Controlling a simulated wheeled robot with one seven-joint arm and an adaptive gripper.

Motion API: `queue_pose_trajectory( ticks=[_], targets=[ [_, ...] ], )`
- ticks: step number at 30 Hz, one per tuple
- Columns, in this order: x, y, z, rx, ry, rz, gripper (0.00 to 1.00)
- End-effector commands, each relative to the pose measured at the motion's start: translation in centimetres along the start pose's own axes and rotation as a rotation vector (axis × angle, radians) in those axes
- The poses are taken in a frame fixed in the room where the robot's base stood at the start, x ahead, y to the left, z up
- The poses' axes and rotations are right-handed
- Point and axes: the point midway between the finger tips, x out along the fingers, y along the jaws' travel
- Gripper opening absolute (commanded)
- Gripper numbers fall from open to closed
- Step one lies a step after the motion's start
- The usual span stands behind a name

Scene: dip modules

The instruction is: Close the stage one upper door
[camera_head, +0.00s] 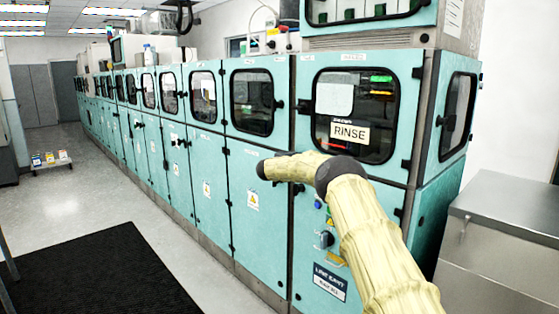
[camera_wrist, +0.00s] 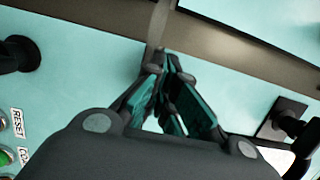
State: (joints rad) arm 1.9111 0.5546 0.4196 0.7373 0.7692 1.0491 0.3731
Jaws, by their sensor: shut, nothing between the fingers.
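A teal upper door (camera_head: 310,75) with a dark window and a RINSE sign stands at the near right of the machine row. It looks flush with its frame, but I cannot tell if it is fully shut. Another windowed upper door (camera_head: 238,128) is to its left. No label readable here tells me which one is stage one. My gripper does not show clearly in the head view; my beige-sleeved arm reaches across below the RINSE door. In the wrist view my gripper (camera_wrist: 165,62) is shut and empty, its fingertips in front of teal panels and a grey-brown frame strip.
Lower teal doors (camera_head: 267,215) run beneath the upper ones. A panel with buttons and a switch (camera_head: 326,239) is below the RINSE door. In the wrist view, a green button (camera_wrist: 7,157) is at lower left. A metal cabinet (camera_head: 500,225) stands right; open floor (camera_head: 100,190) lies left.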

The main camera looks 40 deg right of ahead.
Motion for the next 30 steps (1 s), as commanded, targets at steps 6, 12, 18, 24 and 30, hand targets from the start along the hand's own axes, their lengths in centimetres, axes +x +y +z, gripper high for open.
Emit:
queue_pose_trajectory(
  ticks=[6,12,18,24,30],
  targets=[
    [1.9,-0.9,-2.1,0.004,0.019,-0.01,0.0],
    [2.1,-1.1,-2.3,0.005,0.022,-0.013,0.0],
    [2.0,-1.0,-2.3,0.004,0.024,-0.011,0.0],
    [1.1,-0.8,-2.4,0.004,0.023,-0.009,0.0],
    [-1.4,-0.8,-1.6,0.003,0.014,-0.008,0.0]
  ],
)
